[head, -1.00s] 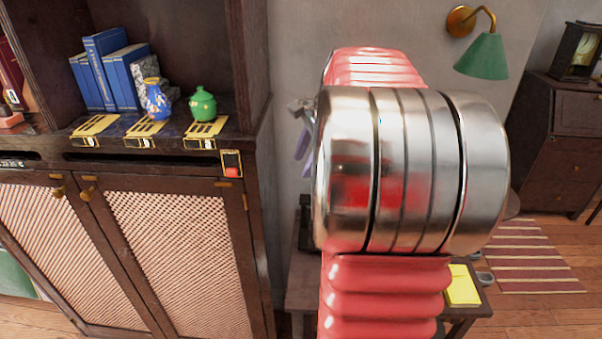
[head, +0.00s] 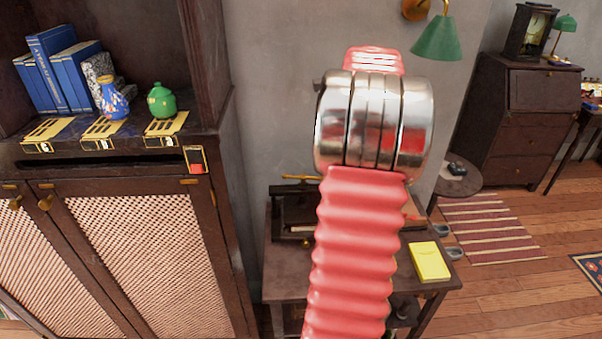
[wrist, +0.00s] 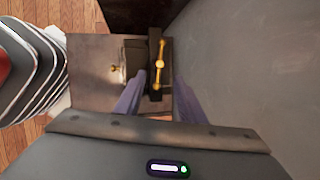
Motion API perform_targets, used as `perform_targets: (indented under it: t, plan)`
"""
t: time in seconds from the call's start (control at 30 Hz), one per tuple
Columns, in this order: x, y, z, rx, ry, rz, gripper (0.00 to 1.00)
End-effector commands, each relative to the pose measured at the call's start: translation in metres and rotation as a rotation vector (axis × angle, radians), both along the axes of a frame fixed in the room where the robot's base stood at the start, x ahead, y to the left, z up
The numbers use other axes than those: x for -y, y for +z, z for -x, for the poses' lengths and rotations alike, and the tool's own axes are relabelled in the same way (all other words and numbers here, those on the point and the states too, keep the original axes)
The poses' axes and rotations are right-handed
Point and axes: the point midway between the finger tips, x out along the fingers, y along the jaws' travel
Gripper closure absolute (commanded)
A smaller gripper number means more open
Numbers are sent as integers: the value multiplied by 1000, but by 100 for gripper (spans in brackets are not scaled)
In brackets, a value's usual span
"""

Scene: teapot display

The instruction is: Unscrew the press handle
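The press (head: 292,213) is a dark frame on a small table, with its brass handle (head: 300,178) across the top. My arm hides part of it in the head view. In the wrist view the press (wrist: 156,88) is seen from above, and the brass handle (wrist: 160,64) shows as a bar with a thicker middle and rounded ends. My gripper (wrist: 158,98) has two purple fingers spread apart, one on each side of the press in the picture. Nothing is between them in contact, and the handle lies beyond the tips. The gripper is hidden in the head view.
The small table (head: 285,283) stands against the grey wall, with a yellow book (head: 429,262) at its right. A dark cabinet (head: 222,200) with books and vases is close on the left. A green wall lamp (head: 437,40) hangs at upper right. Floor is open at lower right.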

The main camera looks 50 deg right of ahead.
Motion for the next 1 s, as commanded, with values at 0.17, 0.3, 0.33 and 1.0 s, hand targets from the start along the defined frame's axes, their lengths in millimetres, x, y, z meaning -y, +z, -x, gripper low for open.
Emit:
perform_targets:
  t: [0.17, 0.3, 0.33, 1.0]
  plan:
    - [-1, -10, -5, -1, 2, -2, 64]
    - [-3, -27, -12, -2, 3, -4, 64]
    - [-3, -31, -14, -1, 3, -3, 64]
    - [-8, -117, -55, 0, 3, -1, 64]
